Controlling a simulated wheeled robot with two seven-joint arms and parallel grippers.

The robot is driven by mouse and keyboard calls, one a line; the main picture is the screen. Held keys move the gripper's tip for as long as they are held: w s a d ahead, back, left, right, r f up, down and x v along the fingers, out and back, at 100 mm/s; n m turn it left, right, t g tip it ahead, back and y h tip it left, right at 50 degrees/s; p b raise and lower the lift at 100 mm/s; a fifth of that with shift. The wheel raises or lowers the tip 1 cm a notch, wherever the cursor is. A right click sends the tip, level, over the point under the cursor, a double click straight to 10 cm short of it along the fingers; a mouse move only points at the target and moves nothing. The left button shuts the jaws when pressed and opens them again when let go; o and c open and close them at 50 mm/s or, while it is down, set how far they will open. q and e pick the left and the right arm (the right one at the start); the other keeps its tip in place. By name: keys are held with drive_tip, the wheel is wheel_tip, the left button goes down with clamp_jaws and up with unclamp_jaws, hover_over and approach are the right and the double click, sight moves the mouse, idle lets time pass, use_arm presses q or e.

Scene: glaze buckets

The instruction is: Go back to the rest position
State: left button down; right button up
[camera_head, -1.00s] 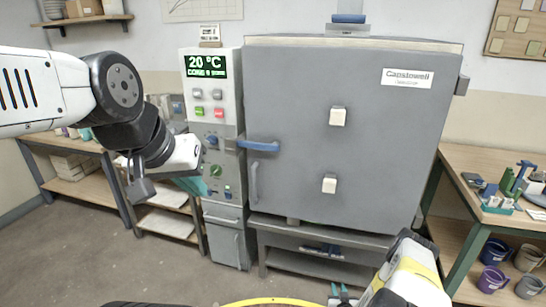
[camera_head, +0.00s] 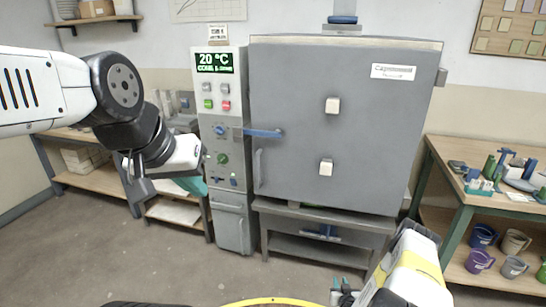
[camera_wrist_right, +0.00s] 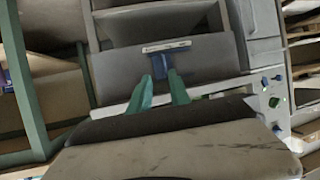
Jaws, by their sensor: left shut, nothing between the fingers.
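My left gripper (camera_head: 192,186) is at the left of the camera_head view, partly hidden behind its own wrist. Its teal fingers are shut and empty, in front of the control panel side of the kiln. My right gripper (camera_head: 347,285) is low at the bottom right of that view. In the right wrist view its two teal fingers (camera_wrist_right: 160,90) stand apart with nothing between them. Neither gripper touches anything that I can see.
The grey kiln (camera_head: 300,120) is shut, with its blue handle (camera_head: 263,133) and control panel (camera_head: 220,100). A workbench (camera_head: 450,165) with tools stands at right, mugs (camera_head: 480,262) on its lower shelf. Shelving (camera_head: 95,182) stands at left. Floor (camera_head: 120,255) in front is clear.

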drive_tip(key=w+d+r+n+g, duration=0.1)
drive_tip(key=w+r, duration=0.3)
drive_tip(key=r, duration=0.3)
drive_tip(key=w+d+r+y, duration=0.1)
drive_tip(key=w+r, duration=0.3)
drive_tip(key=r, duration=0.3)
drive_tip(key=w+d+r+n+g, duration=0.1)
drive_tip(key=w+r, duration=0.4)
drive_tip(key=r, duration=0.2)
drive_tip(key=s+a+r+g, duration=0.1)
drive_tip(key=a+r, duration=0.1)
drive_tip(key=r, duration=0.9)
drive_tip(key=s+a+r+g, duration=0.1)
drive_tip(key=a+r, duration=0.1)
drive_tip(key=r, duration=0.9)
drive_tip(key=s+a+r+g, duration=0.1)
drive_tip(key=s+a+r, duration=0.2)
drive_tip(key=s+r, duration=0.45)
drive_tip(key=s+a+r, duration=0.3)
drive_tip(key=s+r, duration=0.4)
drive_tip(key=r, duration=0.2)
drive_tip(key=s+a+r+g+y, duration=0.1)
drive_tip(key=s+a+r, duration=0.2)
drive_tip(key=s, duration=0.8)
drive_tip(key=s+a+r+g+y, duration=0.1)
drive_tip(key=s+a+r, duration=0.1)
drive_tip(key=s, duration=0.9)
drive_tip(key=shift+s+a+r+m, duration=0.3)
drive_tip(key=shift+a+r+m, duration=0.1)
drive_tip(key=shift+a, duration=0.15)
